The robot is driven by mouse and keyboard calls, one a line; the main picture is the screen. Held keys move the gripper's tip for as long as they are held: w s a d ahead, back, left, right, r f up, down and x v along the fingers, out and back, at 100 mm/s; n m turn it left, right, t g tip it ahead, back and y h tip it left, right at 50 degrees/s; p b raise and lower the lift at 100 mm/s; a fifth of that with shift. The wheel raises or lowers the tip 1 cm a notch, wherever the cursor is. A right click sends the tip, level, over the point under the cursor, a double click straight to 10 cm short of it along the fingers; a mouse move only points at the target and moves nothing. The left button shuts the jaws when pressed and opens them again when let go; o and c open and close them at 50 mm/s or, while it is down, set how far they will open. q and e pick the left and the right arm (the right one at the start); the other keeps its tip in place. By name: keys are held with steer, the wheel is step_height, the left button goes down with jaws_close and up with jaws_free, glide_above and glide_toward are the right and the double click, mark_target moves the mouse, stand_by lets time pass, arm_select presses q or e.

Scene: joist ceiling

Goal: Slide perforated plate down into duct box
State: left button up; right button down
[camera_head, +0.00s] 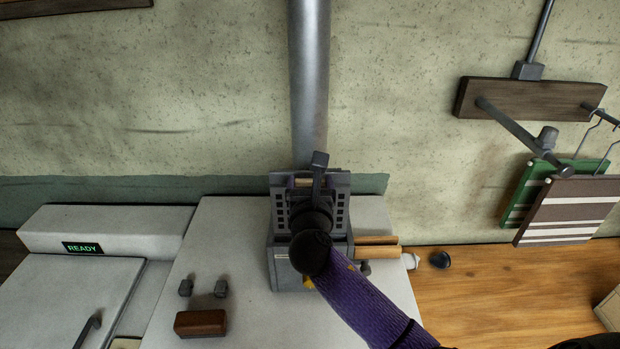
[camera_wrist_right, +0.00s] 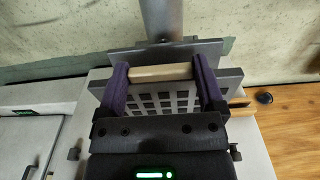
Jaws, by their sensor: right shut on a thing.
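The perforated plate (camera_head: 342,207) is grey with rows of square holes and stands roughly upright at the duct box (camera_head: 284,275), below the vertical pipe. It also shows in the right wrist view (camera_wrist_right: 165,101), with a pale wooden handle bar (camera_wrist_right: 160,72) along its top. My right gripper (camera_head: 304,183) is shut on this handle, one purple finger at each end in the right wrist view (camera_wrist_right: 161,70). My wrist and arm hide much of the plate and the box front. I cannot tell how deep the lower edge sits. My left gripper is not in view.
Two wooden handles (camera_head: 377,246) stick out at the box's right. A READY display (camera_head: 82,248) is farther left. Striped cloths (camera_head: 569,210) hang at right.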

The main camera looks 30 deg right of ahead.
steer(key=shift+f, duration=0.45)
stand_by(0.3)
stand_by(0.3)
stand_by(0.4)
steer(key=shift+p, duration=0.5)
steer(key=shift+p, duration=0.35)
